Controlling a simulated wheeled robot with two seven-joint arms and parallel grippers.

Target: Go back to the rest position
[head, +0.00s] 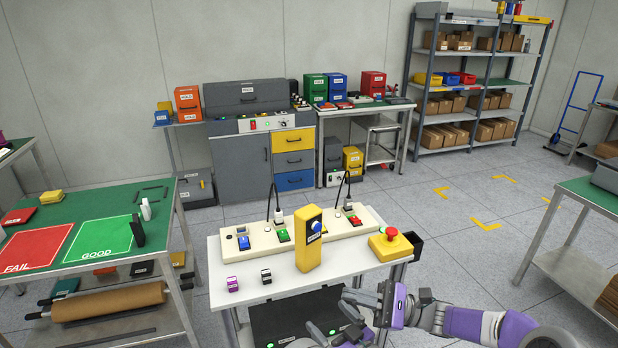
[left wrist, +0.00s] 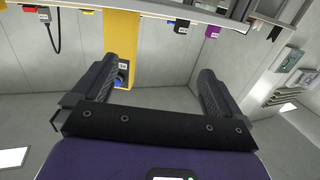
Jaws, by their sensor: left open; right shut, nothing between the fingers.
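My left gripper (head: 325,329) is the lower one in the head view, in front of the white table (head: 222,262). In the left wrist view its two dark fingers (left wrist: 155,80) stand wide apart with nothing between them. My right gripper (head: 352,300) is just above it in the head view, at the table's front right edge. Its purple wrist comes in from the right; its fingers are shut and empty. The two grippers appear close together and partly overlap; I cannot tell whether they touch.
On the white table stand a tall yellow box (head: 309,240), a cream panel (head: 343,240), a yellow emergency stop box (head: 390,243), and small purple (head: 233,284) and black (head: 266,276) pieces. A green table (head: 110,205) is left, another (head: 590,190) right.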

